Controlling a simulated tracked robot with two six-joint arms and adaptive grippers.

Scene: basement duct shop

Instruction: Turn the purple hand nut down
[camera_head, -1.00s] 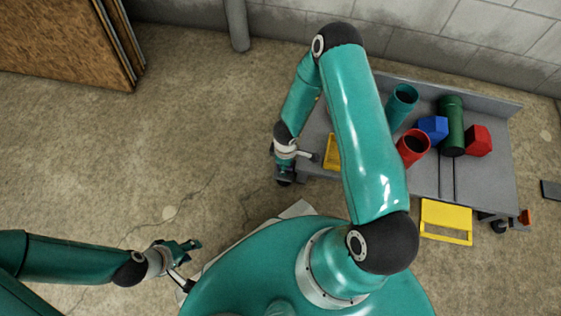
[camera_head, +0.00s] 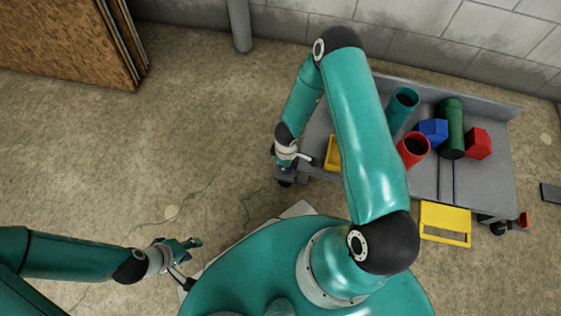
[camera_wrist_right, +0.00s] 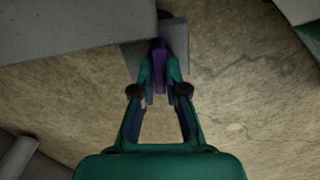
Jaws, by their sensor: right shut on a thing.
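The purple hand nut (camera_wrist_right: 159,62) shows in the right wrist view, at the edge of a grey block at the top middle. My right gripper (camera_wrist_right: 159,84) has its fingers on either side of the nut and is shut on it. In the head view my right gripper (camera_head: 285,180) is at the left edge of the grey bench, and the nut is too small and hidden there to make out. My left gripper (camera_head: 192,243) is over bare floor at the lower left, empty, with its fingers apart.
The grey bench (camera_head: 480,185) holds a red tube (camera_head: 413,147), a teal tube (camera_head: 402,103), a green cylinder (camera_head: 452,130), a blue block (camera_head: 433,128) and a red block (camera_head: 478,142). A yellow frame (camera_head: 446,240) is at its front.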

